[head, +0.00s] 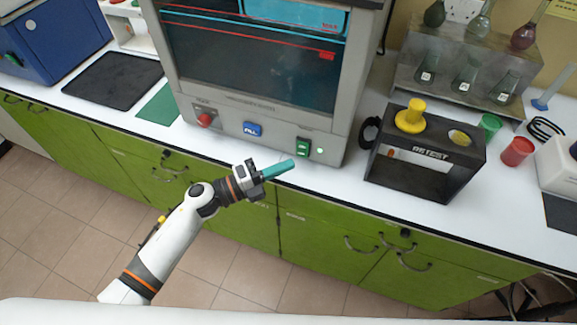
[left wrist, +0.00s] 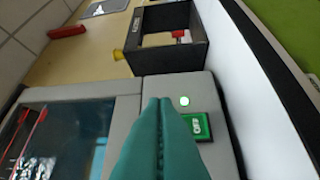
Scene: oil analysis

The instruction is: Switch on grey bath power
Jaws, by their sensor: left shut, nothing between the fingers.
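The grey bath (head: 345,75) stands on the white bench with a dark window and a front control panel. Its green power switch (head: 303,147) is at the panel's right end, beside a small lit green lamp (head: 320,150). In the left wrist view the switch (left wrist: 202,127) and glowing lamp (left wrist: 185,101) lie just right of my fingers. My left gripper (head: 291,164) is shut and empty, its teal fingers pointing toward the panel just below the switch in the head view. The fingers (left wrist: 160,105) partly cover the switch's edge; I cannot tell whether they touch it.
The panel also carries a red knob (head: 205,120) and a blue FILL button (head: 253,129). A black RETEST box (head: 425,179) with a yellow piece stands right of the bath. A flask rack (head: 400,83) is behind it. Green drawers (head: 330,235) line the bench front.

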